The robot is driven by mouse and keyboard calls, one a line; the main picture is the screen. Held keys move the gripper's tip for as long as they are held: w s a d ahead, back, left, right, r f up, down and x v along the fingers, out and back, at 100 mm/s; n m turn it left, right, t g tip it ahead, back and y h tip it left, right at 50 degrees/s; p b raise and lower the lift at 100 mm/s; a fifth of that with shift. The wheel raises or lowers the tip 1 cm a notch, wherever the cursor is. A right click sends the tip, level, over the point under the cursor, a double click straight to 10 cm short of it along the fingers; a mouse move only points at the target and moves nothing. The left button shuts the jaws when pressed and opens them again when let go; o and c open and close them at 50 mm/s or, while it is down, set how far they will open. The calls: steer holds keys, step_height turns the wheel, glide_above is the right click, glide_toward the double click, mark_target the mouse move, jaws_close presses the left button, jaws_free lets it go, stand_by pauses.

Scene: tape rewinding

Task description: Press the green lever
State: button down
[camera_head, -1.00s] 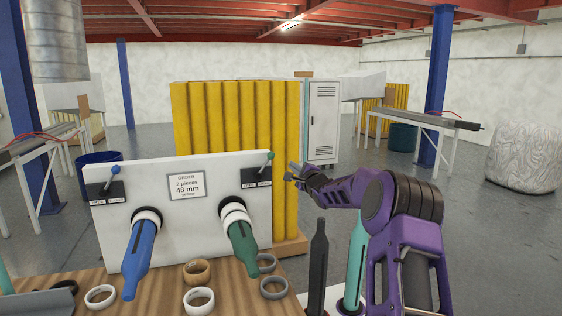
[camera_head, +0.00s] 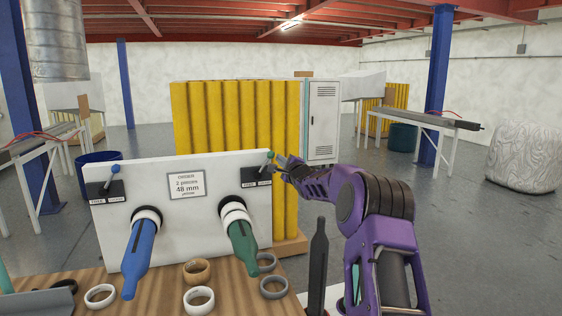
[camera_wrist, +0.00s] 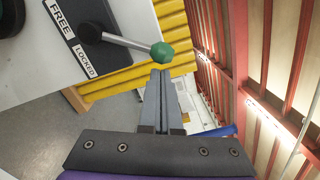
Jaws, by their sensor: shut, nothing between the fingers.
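The green lever (camera_head: 270,155) is a thin grey rod with a green ball on a black plate at the upper right of the white panel (camera_head: 214,174). In the wrist view the lever's green ball (camera_wrist: 162,52) is just ahead of my fingertips, and its rod (camera_wrist: 125,41) runs left to a black pivot by the labels FREE and LOCKED. My gripper (camera_head: 280,162) is shut and empty, beside the ball on its right in the head view. In the wrist view the shut fingers (camera_wrist: 161,75) point at the ball; I cannot tell whether they touch it.
A blue spindle (camera_head: 137,255) and a green spindle (camera_head: 242,245) stick out of the panel. A blue lever (camera_head: 115,170) is at its upper left. Several rings, including a white one (camera_head: 198,300), lie on the wooden table. A dark spindle (camera_head: 318,260) stands upright below my arm.

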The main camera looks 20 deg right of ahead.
mark_target(271, 153)
steer(key=shift+a+r+n, duration=0.15)
steer(key=shift+r+n, duration=0.05)
steer(key=shift+n, duration=0.1)
steer(key=shift+a+r+n+p, duration=0.25)
steer(key=shift+r+n+p, duration=0.05)
steer(key=shift+n+p, duration=0.15)
steer(key=a+r+n, duration=0.1)
steer(key=n, duration=0.1)
steer(key=a+n, duration=0.1)
steer(key=n, duration=0.1)
steer(key=shift+a+r+p, duration=0.35)
steer(key=shift+r+p, duration=0.05)
steer(key=shift+a+r+n+g+b, duration=0.1)
steer(key=shift+a+n+g+b, duration=0.05)
steer(key=shift+a+n+b, duration=1.6)
steer(key=shift+a+n+g+b, duration=0.15)
steer(key=shift+a+n+b, duration=1)
steer(key=shift+a+n, duration=1.1)
steer(key=shift+d+n, duration=0.4)
steer(key=shift+n, duration=0.05)
steer(key=shift+r, duration=0.15)
